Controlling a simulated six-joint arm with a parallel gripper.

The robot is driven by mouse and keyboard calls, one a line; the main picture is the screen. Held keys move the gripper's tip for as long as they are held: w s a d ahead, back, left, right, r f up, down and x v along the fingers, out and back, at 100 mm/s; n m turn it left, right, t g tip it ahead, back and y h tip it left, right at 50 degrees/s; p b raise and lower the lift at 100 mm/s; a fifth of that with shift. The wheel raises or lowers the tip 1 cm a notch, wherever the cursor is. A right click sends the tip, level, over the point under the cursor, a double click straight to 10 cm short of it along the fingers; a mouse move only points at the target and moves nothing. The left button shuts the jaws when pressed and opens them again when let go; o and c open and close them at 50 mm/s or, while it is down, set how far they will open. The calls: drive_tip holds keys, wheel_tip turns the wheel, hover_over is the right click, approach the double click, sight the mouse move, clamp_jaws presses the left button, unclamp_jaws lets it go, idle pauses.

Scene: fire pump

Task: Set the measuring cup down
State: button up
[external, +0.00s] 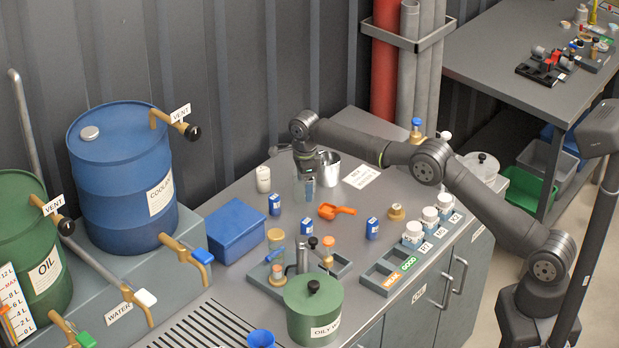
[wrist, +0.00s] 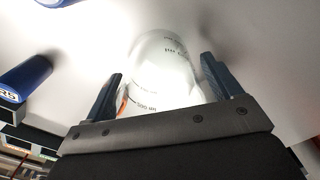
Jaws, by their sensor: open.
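The clear measuring cup (wrist: 165,60) with dark printed markings stands between the fingers in the wrist view. In the external view the cup (external: 299,190) is faint and partly hidden by the fingers, at the back of the grey bench. My gripper (external: 308,188) points down around it. In the wrist view my gripper (wrist: 162,88) is open, with one dark finger on each side of the cup. A narrow gap seems to show beside the fingers. The cup looks upright on the bench top; its base contact is hard to see.
A green oily-waste can (external: 313,312) stands at the front. Some bench between them is bare.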

wheel_tip(320, 180, up, 8)
idle(0.5)
drive_tip(key=shift+f, duration=0.15)
drive_tip(key=shift+f, duration=1.2)
drive_tip(key=shift+f, duration=0.15)
drive_tip(key=shift+r, duration=2.55)
drive_tip(key=s+d, duration=0.3)
drive_tip(key=d, duration=1.7)
drive_tip(key=f, duration=1)
drive_tip(key=shift+w+a, duration=0.25)
drive_tip(key=shift+a, duration=0.05)
drive_tip(key=shift+r, duration=0.4)
